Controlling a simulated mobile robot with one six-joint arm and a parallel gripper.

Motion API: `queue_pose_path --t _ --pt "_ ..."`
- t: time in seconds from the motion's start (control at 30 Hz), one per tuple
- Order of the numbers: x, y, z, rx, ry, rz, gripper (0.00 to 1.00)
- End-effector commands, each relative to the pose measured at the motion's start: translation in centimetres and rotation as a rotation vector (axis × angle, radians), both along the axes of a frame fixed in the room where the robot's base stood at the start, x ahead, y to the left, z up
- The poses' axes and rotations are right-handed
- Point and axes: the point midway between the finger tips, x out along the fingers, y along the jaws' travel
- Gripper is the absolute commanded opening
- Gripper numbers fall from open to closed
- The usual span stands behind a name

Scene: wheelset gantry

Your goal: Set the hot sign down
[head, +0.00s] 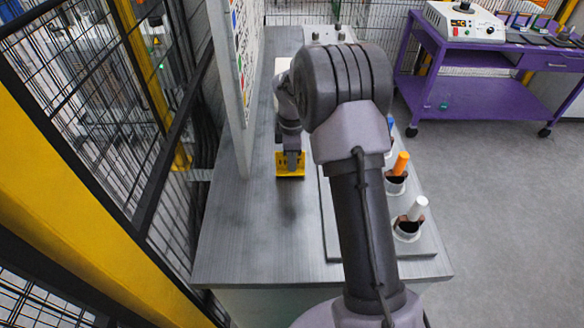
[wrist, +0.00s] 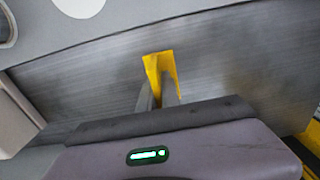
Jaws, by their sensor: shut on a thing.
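The hot sign (head: 290,170) is a small yellow piece with dark marks on its face, over the left part of the grey table in the head view. My gripper (head: 291,158) is shut on its upper part from above. In the wrist view the yellow sign (wrist: 165,64) shows between the two grey fingers (wrist: 158,92), with the grey tabletop behind it. I cannot tell whether its lower edge touches the table. My arm hides part of the table to the right.
The grey table (head: 240,240) is bare in front of the sign. An upright panel (head: 238,60) with coloured marks stands at its left edge. To the right, a plate holds cups with orange (head: 401,164) and white (head: 417,208) pieces. A purple cart (head: 470,95) stands beyond.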

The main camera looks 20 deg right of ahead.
Motion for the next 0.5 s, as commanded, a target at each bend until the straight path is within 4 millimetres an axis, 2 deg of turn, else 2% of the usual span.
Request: queue_pose_path --t 0.03,0.2,0.37,0.4,0.5 --pt "0.02 -0.02 -0.89 0.0 0.0 -0.001 0.0" --pt "0.05 -0.04 -0.47 0.0 -0.001 -0.001 0.0" --pt "0.03 -0.05 -0.89 0.0 0.0 -0.001 0.0" --pt "0.04 -0.05 -0.86 0.001 0.0 -0.001 0.13" --pt "0.04 -0.05 -0.85 0.001 0.0 -0.001 0.29"
